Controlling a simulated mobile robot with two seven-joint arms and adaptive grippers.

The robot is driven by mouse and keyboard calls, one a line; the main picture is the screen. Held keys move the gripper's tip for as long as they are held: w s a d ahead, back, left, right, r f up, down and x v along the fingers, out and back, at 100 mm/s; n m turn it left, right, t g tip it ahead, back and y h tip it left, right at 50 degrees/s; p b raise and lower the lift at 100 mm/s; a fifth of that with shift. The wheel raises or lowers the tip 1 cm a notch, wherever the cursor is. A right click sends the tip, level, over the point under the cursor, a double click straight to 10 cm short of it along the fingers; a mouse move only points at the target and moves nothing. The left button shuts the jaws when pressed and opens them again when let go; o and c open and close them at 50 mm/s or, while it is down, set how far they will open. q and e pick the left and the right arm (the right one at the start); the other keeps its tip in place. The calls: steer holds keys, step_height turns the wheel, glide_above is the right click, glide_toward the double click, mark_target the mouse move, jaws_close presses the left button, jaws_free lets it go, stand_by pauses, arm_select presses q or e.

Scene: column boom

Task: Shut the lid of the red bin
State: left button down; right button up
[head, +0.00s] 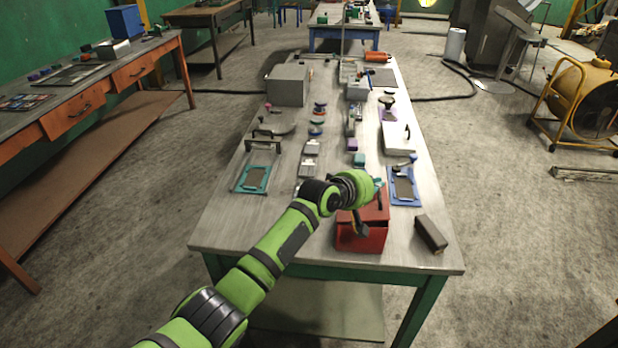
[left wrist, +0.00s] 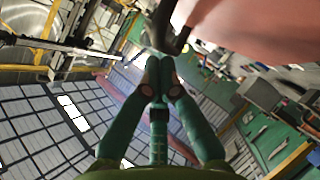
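The red bin (head: 362,238) stands near the front right of the long table. Its red lid (head: 374,208) appears tilted, and my left arm and gripper partly cover it; I cannot tell how far open it is. In the left wrist view a large pinkish-red surface (left wrist: 255,28), likely the lid, fills the upper right, with a dark curved handle (left wrist: 168,32) beside it. My left gripper (head: 379,185) is at the lid's far upper side. In the left wrist view its green fingers (left wrist: 160,63) meet at the tips with nothing visible between them. My right gripper is not in view.
A dark block (head: 431,233) lies right of the bin. A blue-framed tray (head: 418,198) lies just behind it, and a teal-framed tray (head: 241,187) lies to the left. The table's front left (head: 235,225) is clear. Several small items line the table's middle.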

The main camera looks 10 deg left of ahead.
mark_target(374, 205)
arm_select(q)
steer(key=shift+d+f+b, duration=0.3)
steer(key=shift+d+f, duration=0.35)
steer(key=shift+f, duration=0.1)
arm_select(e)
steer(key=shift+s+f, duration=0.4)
arm_select(q)
steer(key=shift+r, duration=0.1)
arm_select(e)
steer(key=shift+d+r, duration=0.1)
arm_select(q)
steer(key=r+p, duration=0.4)
steer(key=shift+a+r+p, duration=0.35)
steer(key=shift+r, duration=0.05)
steer(key=shift+s+a+f+b, duration=0.1)
steer(key=shift+s+f+b, duration=0.05)
steer(key=shift+s+b, duration=0.35)
steer(key=s+a+r+b, duration=0.1)
steer(key=s+r, duration=0.4)
steer(key=s, duration=0.1)
steer(key=shift+s+a+r, duration=0.15)
steer(key=shift+s+r, duration=0.1)
steer(key=shift+r, duration=0.15)
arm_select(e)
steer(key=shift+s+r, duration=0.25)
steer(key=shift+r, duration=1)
